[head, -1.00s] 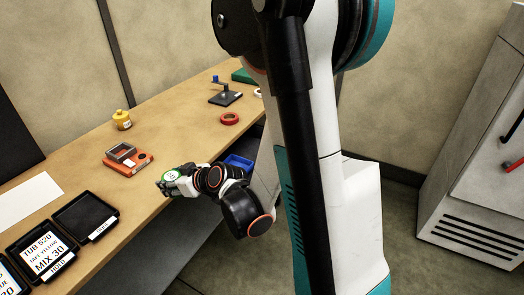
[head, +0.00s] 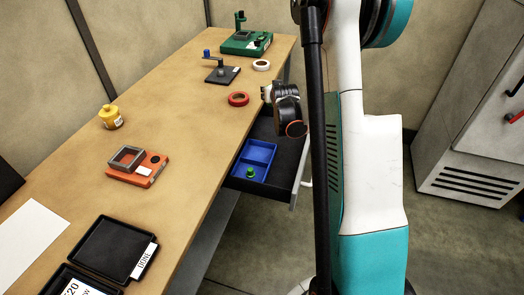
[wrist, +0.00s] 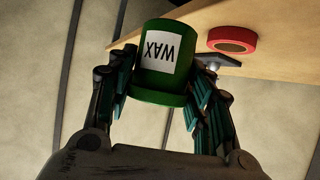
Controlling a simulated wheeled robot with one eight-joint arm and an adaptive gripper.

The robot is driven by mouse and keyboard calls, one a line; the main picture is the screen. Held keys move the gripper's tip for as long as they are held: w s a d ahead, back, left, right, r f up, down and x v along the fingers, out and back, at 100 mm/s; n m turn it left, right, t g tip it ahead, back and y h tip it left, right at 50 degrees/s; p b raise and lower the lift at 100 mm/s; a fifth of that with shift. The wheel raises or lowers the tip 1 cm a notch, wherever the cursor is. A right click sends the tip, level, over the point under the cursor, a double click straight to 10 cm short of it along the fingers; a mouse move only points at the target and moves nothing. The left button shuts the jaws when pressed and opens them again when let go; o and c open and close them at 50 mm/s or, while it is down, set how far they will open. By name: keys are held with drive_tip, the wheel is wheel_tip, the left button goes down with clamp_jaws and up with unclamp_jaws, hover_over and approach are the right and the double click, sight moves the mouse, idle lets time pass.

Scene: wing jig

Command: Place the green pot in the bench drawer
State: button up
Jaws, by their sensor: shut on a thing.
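The green pot (wrist: 163,88), with a white label reading WAX, is between the fingers of my gripper (wrist: 165,72) in the wrist view. The gripper is shut on its sides, and the label reads upside down. In the head view my wrist is above the far part of the bench drawer (head: 288,152), near the bench's right edge. The pot cannot be made out there. The drawer is pulled open. A blue divided tray (head: 256,153) lies in it, with a small green thing (head: 250,172) in its near compartment.
The bench (head: 175,140) carries a red ring (head: 238,99), a white ring (head: 261,65), a dark stand (head: 222,74), a green device (head: 245,42), a yellow pot (head: 111,117) and an orange device (head: 138,168). A grey cabinet (head: 470,140) stands at right.

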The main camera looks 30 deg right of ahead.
drive_tip(key=d+m+g+h, duration=0.2)
drive_tip(key=d+m, duration=0.1)
drive_tip(key=d, duration=0.8)
drive_tip(key=f+b, duration=0.2)
drive_tip(key=f, duration=0.4)
drive_tip(key=f+b, duration=0.3)
drive_tip(key=f, duration=0.4)
drive_tip(key=f+b, duration=0.2)
drive_tip(key=f, duration=0.4)
drive_tip(key=shift+w+f+b, duration=0.2)
drive_tip(key=shift+w+b, duration=0.1)
drive_tip(key=shift+w, duration=0.1)
drive_tip(key=shift+r, duration=0.1)
drive_tip(key=o, duration=1.1)
